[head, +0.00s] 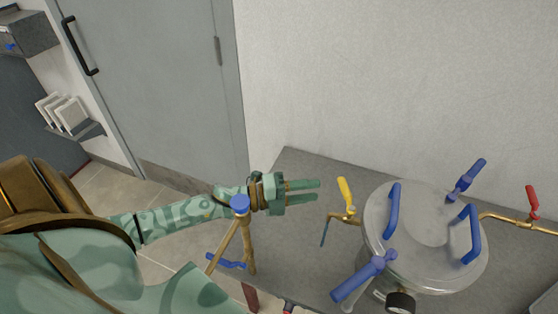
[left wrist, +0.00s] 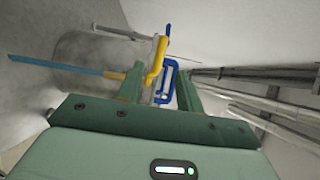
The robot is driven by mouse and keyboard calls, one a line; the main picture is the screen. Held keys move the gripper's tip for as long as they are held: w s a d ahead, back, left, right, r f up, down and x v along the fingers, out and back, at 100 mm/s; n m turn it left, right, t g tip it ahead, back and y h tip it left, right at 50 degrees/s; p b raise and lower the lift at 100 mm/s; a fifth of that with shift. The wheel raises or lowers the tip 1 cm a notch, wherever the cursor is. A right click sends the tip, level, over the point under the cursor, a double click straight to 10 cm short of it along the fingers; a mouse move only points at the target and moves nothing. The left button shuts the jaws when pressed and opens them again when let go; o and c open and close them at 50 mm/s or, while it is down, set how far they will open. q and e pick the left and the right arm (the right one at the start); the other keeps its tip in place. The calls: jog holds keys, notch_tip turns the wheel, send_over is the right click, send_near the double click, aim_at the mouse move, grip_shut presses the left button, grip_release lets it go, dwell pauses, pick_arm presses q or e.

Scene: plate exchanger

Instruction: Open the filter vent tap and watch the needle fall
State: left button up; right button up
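The filter is a round steel vessel with a pale lid (head: 425,225) carrying blue handles and blue clamp levers. A brass tap with a yellow lever (head: 346,192) sticks out on its left; the lever stands raised. A brass tap with a red lever (head: 532,200) is on the pipe at its right. I cannot tell which is the vent tap. A dial gauge (head: 401,302) is partly cut off below; its needle is unreadable. My left gripper (head: 318,190) is open and empty, left of the yellow lever. In the left wrist view the yellow lever (left wrist: 157,60) shows beyond the fingers. My right gripper is out of view.
The grey bench top (head: 300,165) is bare behind the filter, against a pale wall. Brass pipework with a blue knob (head: 240,203) stands close by my left wrist. A thin blue strip (head: 324,232) hangs below the yellow tap. A grey door (head: 150,80) is at the left.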

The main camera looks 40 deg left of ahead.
pick_arm(q)
jog(key=v, duration=0.7)
jog(key=shift+s, duration=0.1)
